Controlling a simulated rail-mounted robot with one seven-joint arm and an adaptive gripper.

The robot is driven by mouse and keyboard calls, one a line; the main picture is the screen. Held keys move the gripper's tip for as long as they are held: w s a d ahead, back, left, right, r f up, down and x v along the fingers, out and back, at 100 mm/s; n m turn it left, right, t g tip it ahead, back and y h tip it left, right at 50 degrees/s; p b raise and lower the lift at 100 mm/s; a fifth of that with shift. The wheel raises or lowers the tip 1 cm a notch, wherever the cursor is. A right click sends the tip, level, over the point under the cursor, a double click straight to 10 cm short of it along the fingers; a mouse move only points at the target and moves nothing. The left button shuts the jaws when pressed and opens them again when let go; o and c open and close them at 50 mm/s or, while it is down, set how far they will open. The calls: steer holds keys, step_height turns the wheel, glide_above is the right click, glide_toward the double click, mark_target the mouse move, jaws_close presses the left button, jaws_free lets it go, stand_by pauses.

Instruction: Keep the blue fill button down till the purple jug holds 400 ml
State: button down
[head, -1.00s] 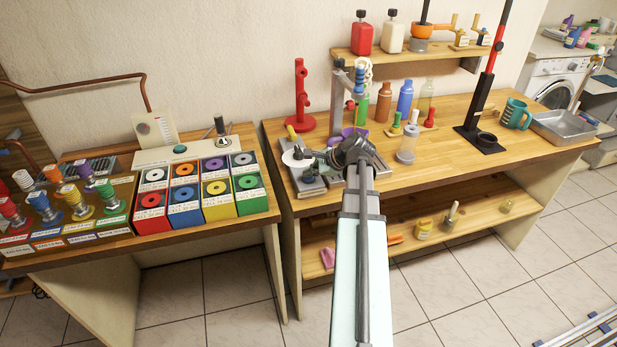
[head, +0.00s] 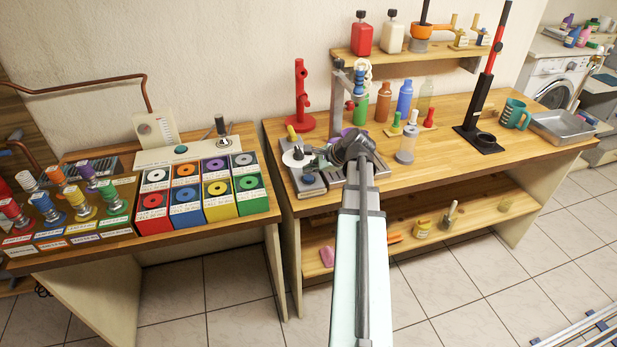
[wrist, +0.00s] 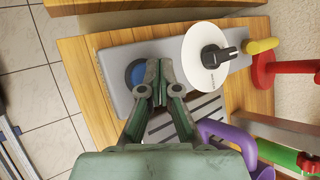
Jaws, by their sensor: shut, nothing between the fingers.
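The blue fill button (wrist: 137,73) is a round cap on a grey control panel (wrist: 118,58), seen in the wrist view. My gripper (wrist: 160,85) is shut and empty, its fingertips over the panel just right of the button and overlapping its edge; I cannot tell whether they touch it. The purple jug (wrist: 232,140) shows in part at the lower right of the wrist view, beside a slotted drip grate (wrist: 172,122). In the head view the jug (head: 347,133) is mostly hidden behind my gripper (head: 318,157). Its liquid level is not visible.
A white disc with a black knob (wrist: 208,58) is on the panel, close right of my fingers. A red stand (head: 300,100) and several bottles stand behind. The bench middle right is fairly clear.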

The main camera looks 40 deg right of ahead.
mark_target(310, 178)
steer(key=shift+r+p, duration=1.9)
steer(key=shift+r, duration=0.55)
